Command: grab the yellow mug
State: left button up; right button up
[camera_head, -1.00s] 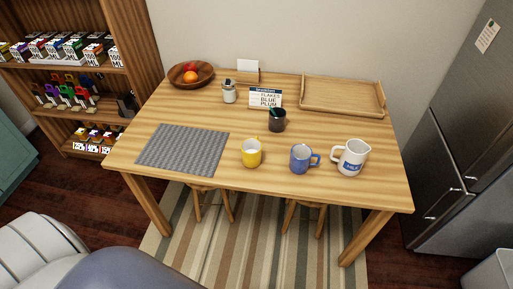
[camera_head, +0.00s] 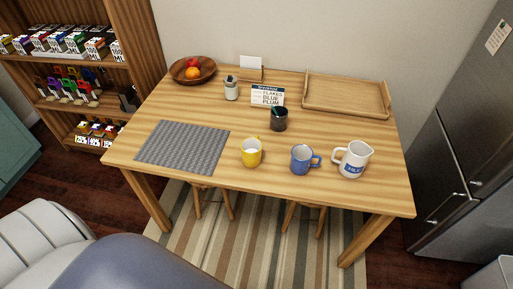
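The yellow mug (camera_head: 251,153) stands upright near the front edge of the wooden table (camera_head: 215,105), right of the grey mat. Its handle is at the back, pointing away from me. A blue mug (camera_head: 301,160) stands to its right, with its handle to the right. Neither of my grippers shows in the head view. Only a white and grey part of my own body shows at the lower left.
A grey mat (camera_head: 183,146) lies left of the yellow mug. A white milk pitcher (camera_head: 353,160), black cup (camera_head: 279,119), sign (camera_head: 267,96), jar (camera_head: 231,88), fruit bowl (camera_head: 180,77) and wooden tray (camera_head: 345,98) share the table. Stools are underneath. Shelves (camera_head: 150,50) stand left, a fridge (camera_head: 465,140) right.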

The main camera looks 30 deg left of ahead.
aim_at(251, 159)
jog(key=i+u, duration=0.2)
jog(key=u, duration=0.2)
jog(key=i+l+u, duration=0.2)
jog(key=u, duration=0.15)
